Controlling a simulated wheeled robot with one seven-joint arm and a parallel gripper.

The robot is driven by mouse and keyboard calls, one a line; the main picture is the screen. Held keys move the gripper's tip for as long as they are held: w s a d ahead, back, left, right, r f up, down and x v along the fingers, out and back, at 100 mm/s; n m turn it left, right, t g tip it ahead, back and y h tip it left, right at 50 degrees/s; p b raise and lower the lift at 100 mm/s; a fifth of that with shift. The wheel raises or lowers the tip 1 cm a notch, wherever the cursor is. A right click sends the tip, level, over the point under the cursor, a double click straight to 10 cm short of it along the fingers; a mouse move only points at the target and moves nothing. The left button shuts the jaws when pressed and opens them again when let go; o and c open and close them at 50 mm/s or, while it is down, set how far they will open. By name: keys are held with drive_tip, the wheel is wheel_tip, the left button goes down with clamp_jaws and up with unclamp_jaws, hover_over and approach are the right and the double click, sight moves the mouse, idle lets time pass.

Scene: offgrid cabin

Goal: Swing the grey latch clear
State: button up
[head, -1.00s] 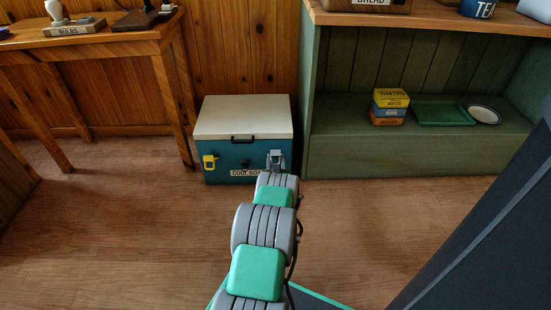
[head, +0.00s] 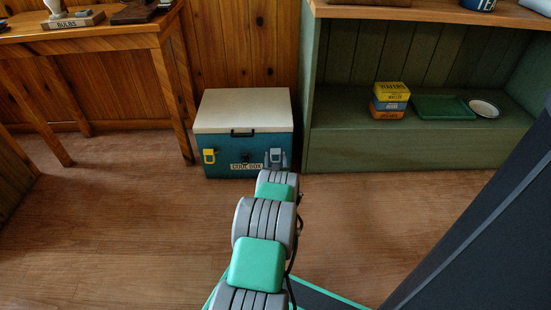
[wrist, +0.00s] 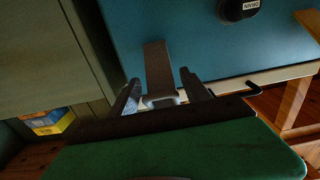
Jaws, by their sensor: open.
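The cool box (head: 225,140), teal with a cream lid, stands on the floor against the wood wall. Its grey latch (head: 277,157) is on the right of the front, and a yellow latch (head: 209,156) is on the left. In the wrist view the box front is upside down, and the grey latch (wrist: 158,68) is a strap running from near the lid edge. My gripper (wrist: 159,80) is open, one finger on each side of the strap's lid end. Whether either finger touches it is unclear. In the head view my arm hides the gripper.
A green shelf unit (head: 400,150) stands close on the right, with stacked tins (head: 390,100), a green tray (head: 440,107) and a bowl (head: 484,108). A wooden table (head: 95,45) stands on the left. A black lid handle (wrist: 240,88) lies near my gripper. The floor in front is clear.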

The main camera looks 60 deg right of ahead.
drive_tip(key=p+v, duration=0.3)
drive_tip(key=v, duration=0.4)
drive_tip(key=shift+r, duration=0.1)
drive_tip(key=shift+s+a, duration=0.15)
drive_tip(key=shift+a, duration=0.25)
drive_tip(key=shift+s, duration=0.1)
